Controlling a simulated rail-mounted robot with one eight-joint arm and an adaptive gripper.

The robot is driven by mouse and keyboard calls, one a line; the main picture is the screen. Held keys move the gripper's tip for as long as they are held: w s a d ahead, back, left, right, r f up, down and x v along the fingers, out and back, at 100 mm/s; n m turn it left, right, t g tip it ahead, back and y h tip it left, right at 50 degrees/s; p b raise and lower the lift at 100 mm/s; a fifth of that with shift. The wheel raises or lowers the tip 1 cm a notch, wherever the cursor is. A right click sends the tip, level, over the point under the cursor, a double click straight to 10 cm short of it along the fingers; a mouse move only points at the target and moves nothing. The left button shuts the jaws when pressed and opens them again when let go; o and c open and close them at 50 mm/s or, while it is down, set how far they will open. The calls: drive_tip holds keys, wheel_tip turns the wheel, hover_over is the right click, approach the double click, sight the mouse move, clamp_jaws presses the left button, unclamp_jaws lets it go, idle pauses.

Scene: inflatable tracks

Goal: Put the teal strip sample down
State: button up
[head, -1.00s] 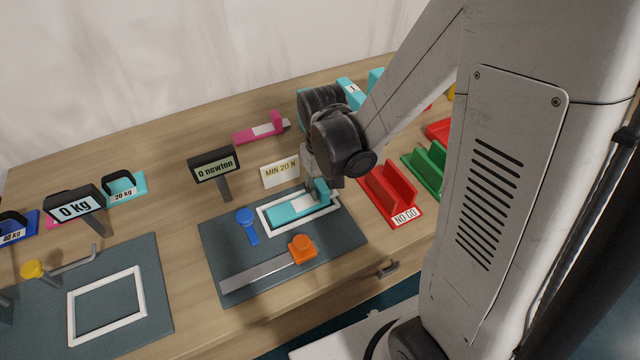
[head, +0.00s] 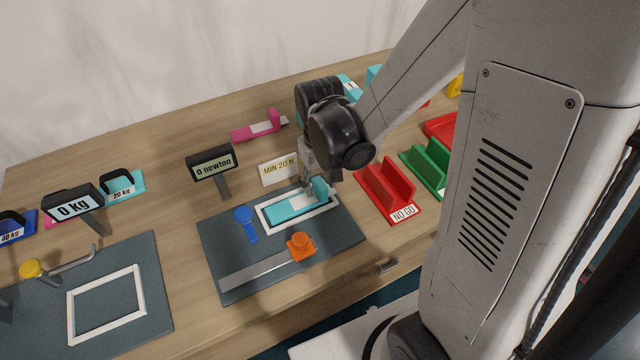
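The teal strip sample (head: 290,211) lies inside the white rectangular frame (head: 268,226) on the dark grey mat (head: 222,250). It has a flat teal body, a pale patch and an upright teal tab (head: 320,189) at its right end. My gripper (head: 312,184) is just above and behind the right end of the sample, close to the tab. The wrist hides part of the gripper, and I cannot tell whether the fingers touch the tab.
A "0 newton" display (head: 212,163) and a "MIN 20 N" sign (head: 278,170) stand behind the mat. A blue knob (head: 244,217) and an orange knob (head: 300,245) flank the sample. A red "NO GO" holder (head: 385,190) stands to the right. A pink sample (head: 259,128) lies farther back.

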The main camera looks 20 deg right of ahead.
drive_tip(key=s+r+t, duration=0.3)
drive_tip(key=s+r, duration=0.1)
drive_tip(key=r, duration=0.6)
drive_tip(key=s+r+t+p, duration=0.1)
drive_tip(key=s+r+t, duration=0.3)
drive_tip(key=r, duration=0.7)
drive_tip(key=shift+s+m, duration=0.15)
drive_tip(key=shift+m, duration=0.25)
drive_tip(key=shift+f+b, duration=0.7)
drive_tip(key=shift+f, duration=0.1)
drive_tip(key=shift+o, duration=0.2)
